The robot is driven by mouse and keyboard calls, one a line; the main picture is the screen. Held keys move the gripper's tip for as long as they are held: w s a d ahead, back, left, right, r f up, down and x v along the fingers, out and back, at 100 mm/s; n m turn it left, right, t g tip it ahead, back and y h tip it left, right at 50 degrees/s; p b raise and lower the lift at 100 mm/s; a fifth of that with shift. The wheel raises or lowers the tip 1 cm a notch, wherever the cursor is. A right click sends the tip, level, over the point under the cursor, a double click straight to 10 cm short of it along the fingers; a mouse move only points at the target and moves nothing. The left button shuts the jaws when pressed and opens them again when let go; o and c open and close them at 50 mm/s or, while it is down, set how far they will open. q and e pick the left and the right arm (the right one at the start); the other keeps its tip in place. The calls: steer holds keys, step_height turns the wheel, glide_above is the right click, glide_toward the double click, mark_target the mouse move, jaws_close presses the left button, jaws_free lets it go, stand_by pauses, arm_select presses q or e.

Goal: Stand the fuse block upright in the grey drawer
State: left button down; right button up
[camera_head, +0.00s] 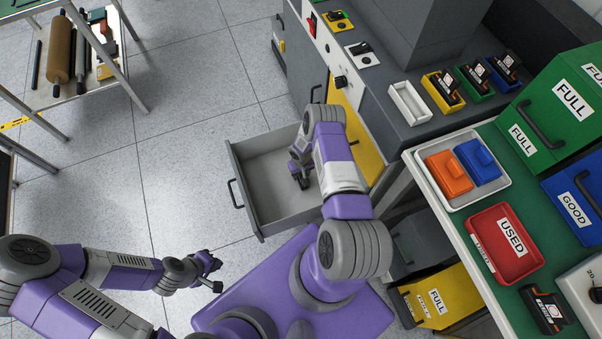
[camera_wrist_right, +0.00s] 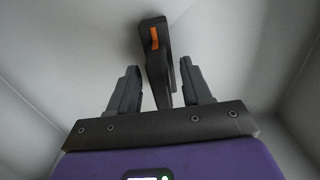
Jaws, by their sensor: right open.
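The grey drawer (camera_head: 243,193) is pulled out from the grey cabinet, its inside pale and mostly bare. My right gripper (camera_head: 303,183) reaches down into it. In the right wrist view, a black fuse block (camera_wrist_right: 154,62) with an orange stripe is between the open fingers of my right gripper (camera_wrist_right: 161,85). A clear gap shows at its left; it is close to the right finger, and I cannot tell whether they touch. The block looks roughly upright; its lower end is hard to see. My left gripper (camera_head: 216,275) is open and empty above the floor, outside the drawer.
Yellow (camera_head: 443,104), green and blue holders with black blocks and an empty white holder (camera_head: 409,103) stand on the console. The green-topped bench carries a white tray (camera_head: 463,204), a red USED tray (camera_head: 505,243) and another black block (camera_head: 545,308). Floor left of the drawer is clear.

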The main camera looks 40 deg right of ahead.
step_height(320, 180, up, 12)
steer(key=p, duration=0.5)
steer(key=s+a+r+y, duration=0.2)
steer(key=s+a+r, duration=0.1)
steer(key=a, duration=0.5)
steer(key=s+a+r+y, duration=0.1)
steer(key=s+a+r, duration=0.15)
steer(key=a, duration=0.65)
steer(key=s+a+r+n+y, duration=0.1)
steer(key=s+a+r, duration=0.6)
steer(key=s+a, duration=0.1)
steer(key=shift+s+a+r+t, duration=0.2)
steer(key=shift+s+a+t, duration=0.1)
steer(key=shift+s, duration=0.1)
